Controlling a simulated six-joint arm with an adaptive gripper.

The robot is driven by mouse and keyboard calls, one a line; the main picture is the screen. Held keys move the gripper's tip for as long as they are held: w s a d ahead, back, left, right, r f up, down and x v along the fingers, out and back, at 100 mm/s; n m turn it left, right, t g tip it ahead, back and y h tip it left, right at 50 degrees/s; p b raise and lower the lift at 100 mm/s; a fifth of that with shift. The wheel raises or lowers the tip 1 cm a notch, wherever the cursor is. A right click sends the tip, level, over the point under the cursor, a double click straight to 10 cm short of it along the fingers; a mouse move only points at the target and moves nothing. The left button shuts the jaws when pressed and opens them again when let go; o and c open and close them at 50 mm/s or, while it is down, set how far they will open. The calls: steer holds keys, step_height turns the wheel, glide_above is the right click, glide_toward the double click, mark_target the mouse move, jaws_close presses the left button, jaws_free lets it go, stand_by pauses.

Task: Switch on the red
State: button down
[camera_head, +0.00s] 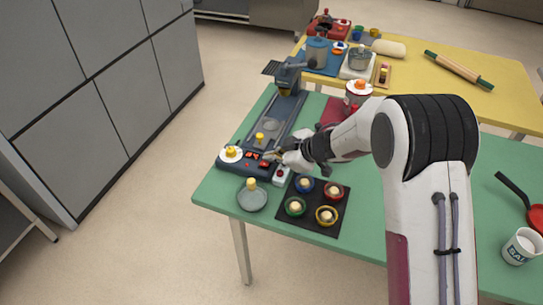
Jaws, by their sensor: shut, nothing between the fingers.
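A dark blue-grey appliance (237,165) with a tall column stands at the left end of the green table. Its front edge carries a small panel with orange-red marks (252,155) and a red switch (264,165). A small white box with a dark red spot (280,174) sits against its right front corner. My gripper (272,156) is shut and empty, just above and beside the red switch. I cannot tell whether it touches the switch. The fingertips are small here, and whether the switch is on or off is too small to read.
A black tray (312,226) with several coloured cups lies just in front of my gripper. A yellow table (480,70) is at the back.

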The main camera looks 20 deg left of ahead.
steer(key=shift+s, duration=0.15)
steer(key=shift+s, duration=0.7)
steer(key=shift+r, duration=0.1)
steer(key=shift+s+r, duration=0.3)
steer(key=shift+r, duration=0.4)
steer(key=shift+s+r, duration=0.25)
steer(key=shift+r, duration=0.4)
steer(key=shift+s+r, duration=0.2)
steer(key=shift+r, duration=0.4)
steer(key=v, duration=0.9)
steer(key=shift+d+r, duration=0.2)
steer(key=shift+d, duration=0.15)
steer(key=shift+s, duration=0.1)
